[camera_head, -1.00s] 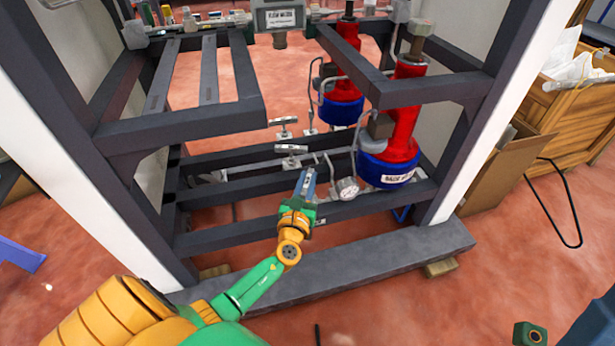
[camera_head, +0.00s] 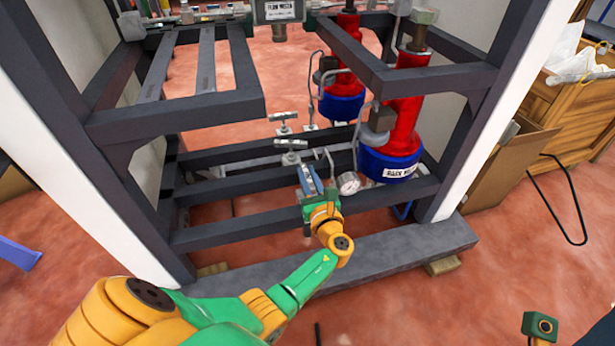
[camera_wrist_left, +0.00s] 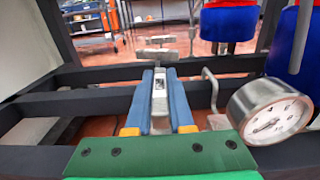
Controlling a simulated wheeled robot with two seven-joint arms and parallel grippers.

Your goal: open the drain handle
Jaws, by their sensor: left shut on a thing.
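The drain handle is a small silver T-shaped handle (camera_head: 291,145) on the lower rail of the dark frame. In the left wrist view the T-bar (camera_wrist_left: 156,55) lies crosswise just beyond my fingertips. My left gripper (camera_head: 307,172) reaches in from the front, low in the frame. In the left wrist view its two blue fingers (camera_wrist_left: 160,80) stand on either side of the metal stem below the T-bar and are shut on it. The fingers hide part of the stem.
A pressure gauge (camera_wrist_left: 270,112) stands close to the right of my left gripper. A second T-handle (camera_head: 283,118) sits behind the first. Red and blue cylinders (camera_head: 392,150) stand to the right. The thick front beam (camera_head: 400,250) runs below my arm.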

